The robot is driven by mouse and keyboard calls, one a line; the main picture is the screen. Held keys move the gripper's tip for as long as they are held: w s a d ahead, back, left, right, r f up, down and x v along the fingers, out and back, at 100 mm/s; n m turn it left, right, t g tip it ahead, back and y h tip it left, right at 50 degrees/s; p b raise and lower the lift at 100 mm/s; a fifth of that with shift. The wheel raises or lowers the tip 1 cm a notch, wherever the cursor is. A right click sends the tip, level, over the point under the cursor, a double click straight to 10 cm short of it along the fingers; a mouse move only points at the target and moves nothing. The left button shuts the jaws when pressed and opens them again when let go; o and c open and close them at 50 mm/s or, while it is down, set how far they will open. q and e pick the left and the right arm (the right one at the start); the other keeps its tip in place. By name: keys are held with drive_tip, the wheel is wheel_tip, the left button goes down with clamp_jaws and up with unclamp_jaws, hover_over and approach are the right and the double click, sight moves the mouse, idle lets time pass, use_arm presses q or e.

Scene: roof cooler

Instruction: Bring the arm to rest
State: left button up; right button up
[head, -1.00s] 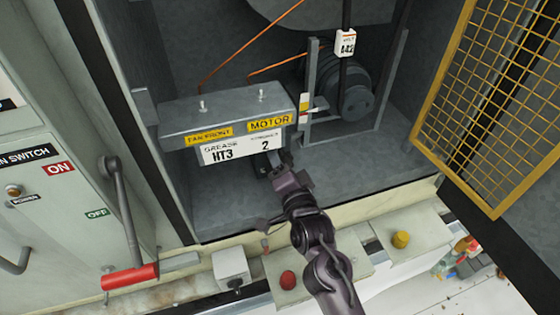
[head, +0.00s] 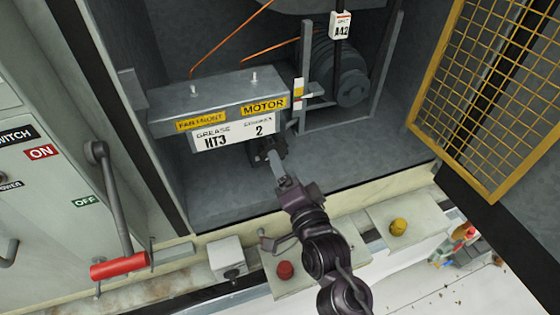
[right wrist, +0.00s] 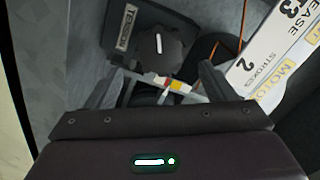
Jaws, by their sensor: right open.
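My right arm reaches in from the bottom of the head view into the open cabinet (head: 370,150). My right gripper (head: 268,152) is just below the white grease label (head: 235,134) on the grey box. In the right wrist view, the right gripper's two dark fingers (right wrist: 155,88) stand apart, so it is open. I see nothing clearly held between them; whether they touch anything is hard to tell. My left gripper is not in view.
A yellow mesh door (head: 425,125) stands open at right. A motor (head: 345,75) sits deeper inside. A red-handled switch lever (head: 118,265) is at left. Boxes with a red button (head: 285,269) and a yellow button (head: 399,227) line the front ledge.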

drive_tip(key=shift+s+d, duration=0.1)
drive_tip(key=shift+s, duration=0.2)
